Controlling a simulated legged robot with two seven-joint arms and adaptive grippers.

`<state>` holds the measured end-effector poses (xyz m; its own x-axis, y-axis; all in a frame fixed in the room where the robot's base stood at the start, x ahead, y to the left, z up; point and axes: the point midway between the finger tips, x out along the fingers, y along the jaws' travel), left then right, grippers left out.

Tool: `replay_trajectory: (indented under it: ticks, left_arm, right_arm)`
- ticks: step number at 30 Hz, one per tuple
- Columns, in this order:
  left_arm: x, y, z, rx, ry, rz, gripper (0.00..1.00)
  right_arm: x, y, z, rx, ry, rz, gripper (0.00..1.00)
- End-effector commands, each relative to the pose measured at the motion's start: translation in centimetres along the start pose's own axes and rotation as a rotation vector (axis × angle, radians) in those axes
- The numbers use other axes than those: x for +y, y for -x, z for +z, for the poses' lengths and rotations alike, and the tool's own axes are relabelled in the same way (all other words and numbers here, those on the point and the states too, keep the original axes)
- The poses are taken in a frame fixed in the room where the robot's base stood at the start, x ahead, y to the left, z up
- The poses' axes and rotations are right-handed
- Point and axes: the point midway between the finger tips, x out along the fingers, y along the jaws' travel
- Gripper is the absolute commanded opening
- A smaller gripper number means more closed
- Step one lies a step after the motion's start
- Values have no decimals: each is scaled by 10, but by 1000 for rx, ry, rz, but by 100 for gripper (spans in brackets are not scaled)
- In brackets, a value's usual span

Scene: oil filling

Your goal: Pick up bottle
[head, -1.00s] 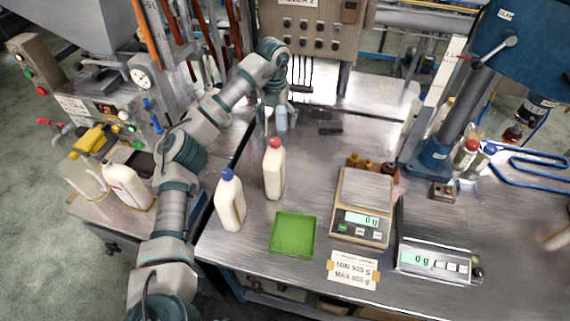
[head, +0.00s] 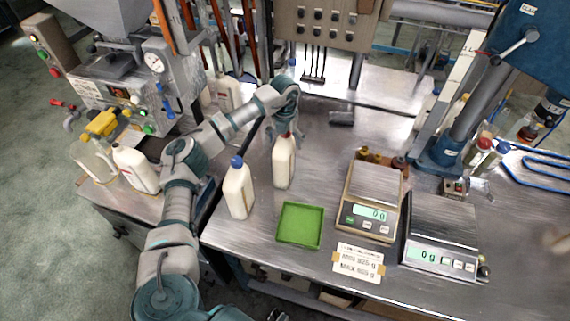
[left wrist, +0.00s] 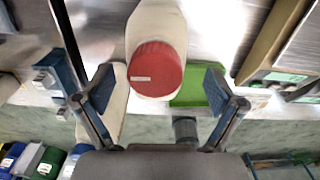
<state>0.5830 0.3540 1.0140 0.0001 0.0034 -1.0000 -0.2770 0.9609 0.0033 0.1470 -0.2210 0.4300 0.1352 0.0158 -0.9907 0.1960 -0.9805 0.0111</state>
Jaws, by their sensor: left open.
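A white bottle with a red cap (head: 284,165) stands upright on the steel table. In the left wrist view its red cap (left wrist: 156,69) shows from above, just ahead of and between the finger pads. My left gripper (head: 286,133) is open over this bottle's top, its fingers (left wrist: 157,88) apart on both sides. My right gripper is not in view.
Two scales (head: 371,202) (head: 440,240) stand further right, with a label card (head: 358,262) in front. More bottles (head: 136,168) stand by the machine at left. A dark block (head: 341,118) lies behind.

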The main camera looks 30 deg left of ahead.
Motion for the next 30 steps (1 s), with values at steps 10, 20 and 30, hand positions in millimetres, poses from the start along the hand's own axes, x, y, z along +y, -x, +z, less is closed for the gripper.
replay_trajectory:
  ticks: [10, 20, 30]
  left_arm:
    - [0, -35, -3, -1, 0, 1, 94]
    - [-2, -34, -3, 0, -1, 2, 34]
    - [0, -33, -2, -2, 0, -2, 0]
  right_arm:
    - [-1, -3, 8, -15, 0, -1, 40]
    - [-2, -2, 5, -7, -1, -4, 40]
    - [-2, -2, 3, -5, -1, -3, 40]
